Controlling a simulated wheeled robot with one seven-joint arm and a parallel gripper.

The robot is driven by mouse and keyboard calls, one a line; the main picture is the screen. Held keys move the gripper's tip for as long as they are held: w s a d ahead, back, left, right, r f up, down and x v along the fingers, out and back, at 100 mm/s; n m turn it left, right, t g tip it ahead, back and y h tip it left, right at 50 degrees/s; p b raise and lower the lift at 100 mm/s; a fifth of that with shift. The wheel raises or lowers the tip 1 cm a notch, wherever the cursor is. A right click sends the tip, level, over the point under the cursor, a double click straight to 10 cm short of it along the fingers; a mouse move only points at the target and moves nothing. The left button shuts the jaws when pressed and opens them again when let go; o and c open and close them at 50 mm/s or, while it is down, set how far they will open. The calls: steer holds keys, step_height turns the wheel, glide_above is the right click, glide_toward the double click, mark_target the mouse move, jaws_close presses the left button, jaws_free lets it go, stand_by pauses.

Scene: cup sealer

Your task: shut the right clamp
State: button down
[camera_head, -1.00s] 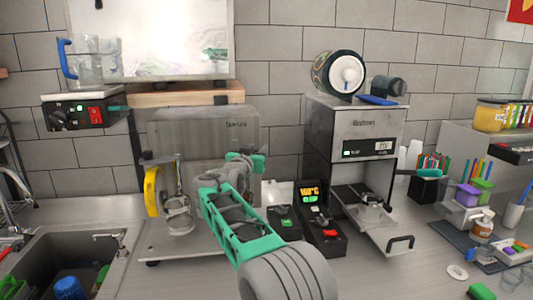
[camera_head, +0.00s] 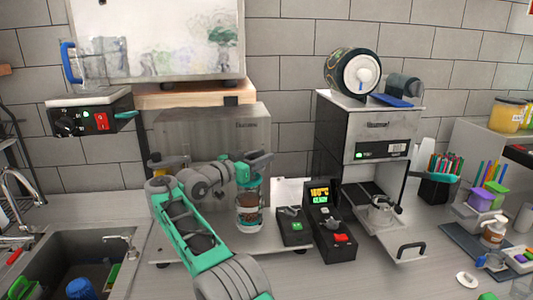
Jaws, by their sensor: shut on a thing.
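A grey bench unit with an upright steel back panel (camera_head: 256,130) stands left of centre. The right clamp is at its right side, mostly hidden by my gripper (camera_head: 248,172), so its exact position is unclear. My gripper is shut on it. A clear cup with brown and teal contents (camera_head: 249,212) stands directly below my gripper. A yellow part of the left clamp (camera_head: 155,161) shows behind my arm; the rest of that clamp is hidden.
Small control boxes (camera_head: 330,232) stand right of the unit, beside a tall grey machine (camera_head: 368,130) with its drawer (camera_head: 402,238) pulled out. A sink (camera_head: 75,262) lies at left. Cups and bottles crowd the right counter.

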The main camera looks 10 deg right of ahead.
stand_by(0.3)
steer(key=c, duration=1.1)
jaws_free()
steer(key=shift+o, duration=0.2)
